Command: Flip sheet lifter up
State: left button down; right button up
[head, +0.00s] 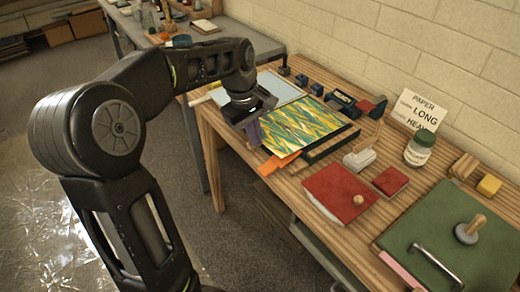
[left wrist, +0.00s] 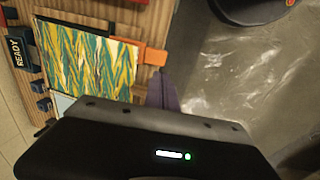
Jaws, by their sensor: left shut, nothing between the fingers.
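A marbled sheet (head: 300,122) in yellow, green and white lies on the table inside a dark-edged tray. It also shows in the left wrist view (left wrist: 88,58). An orange tab (head: 275,163), which looks like the sheet lifter's handle, sticks out low at the sheet's near edge; it also shows in the left wrist view (left wrist: 153,56). My left gripper (head: 254,133) is shut and empty at the sheet's near left corner. Its purple-grey tips (left wrist: 163,92) are beside the orange tab, apart from it in the picture. Contact with the tray edge cannot be told.
A pale blue tray (head: 285,90) lies behind my gripper. A READY block (head: 343,101) stands at the back. A red book-like block (head: 338,190), a jar (head: 419,148), a sign (head: 418,112) and a green board (head: 450,240) are to the right. Open floor lies before the table.

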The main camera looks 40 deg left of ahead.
pick_arm(q)
jog(key=shift+v, duration=1.95)
jog(key=shift+s+d, duration=0.1)
jog(key=shift+s, duration=0.05)
